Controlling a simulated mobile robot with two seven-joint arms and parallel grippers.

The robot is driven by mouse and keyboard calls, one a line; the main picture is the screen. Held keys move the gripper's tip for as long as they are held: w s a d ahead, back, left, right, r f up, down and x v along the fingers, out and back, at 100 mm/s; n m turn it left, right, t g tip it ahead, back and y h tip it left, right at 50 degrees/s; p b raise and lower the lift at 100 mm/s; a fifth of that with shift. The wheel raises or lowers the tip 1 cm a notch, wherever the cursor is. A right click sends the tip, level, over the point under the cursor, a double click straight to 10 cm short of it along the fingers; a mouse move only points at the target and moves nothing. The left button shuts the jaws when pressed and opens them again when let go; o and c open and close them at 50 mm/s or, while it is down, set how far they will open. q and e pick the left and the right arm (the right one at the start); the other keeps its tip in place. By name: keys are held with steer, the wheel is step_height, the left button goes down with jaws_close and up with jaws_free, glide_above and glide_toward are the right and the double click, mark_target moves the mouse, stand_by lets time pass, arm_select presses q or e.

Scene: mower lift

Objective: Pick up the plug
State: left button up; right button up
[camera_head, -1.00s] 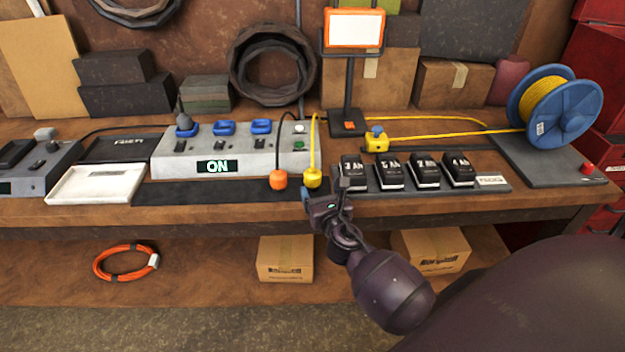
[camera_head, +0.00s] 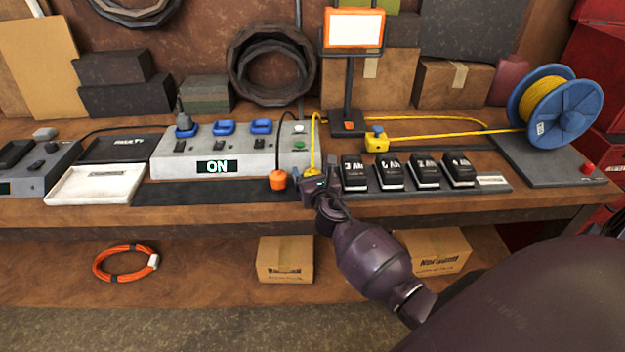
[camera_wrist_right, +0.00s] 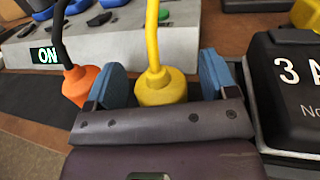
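A yellow plug (camera_head: 313,172) on a yellow cord stands at the front of the bench, just right of the power strip's front edge. In the right wrist view the yellow plug (camera_wrist_right: 160,88) sits between the blue finger pads of my right gripper (camera_wrist_right: 162,80), with a small gap on each side. My right gripper (camera_head: 316,175) is open and partly hides the plug in the head view. An orange plug (camera_head: 278,180) on a black cord is just left of it, outside the left finger. My left gripper is not in view.
A grey power strip (camera_head: 235,162) reading ON stands behind and left. Black battery packs (camera_head: 390,173) stand close to the right of my gripper, the nearest beside its right finger. A yellow connector (camera_head: 376,143) and blue cable reel (camera_head: 562,112) are further right. The dark mat (camera_head: 205,192) is clear.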

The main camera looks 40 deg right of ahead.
steer(key=c, duration=1)
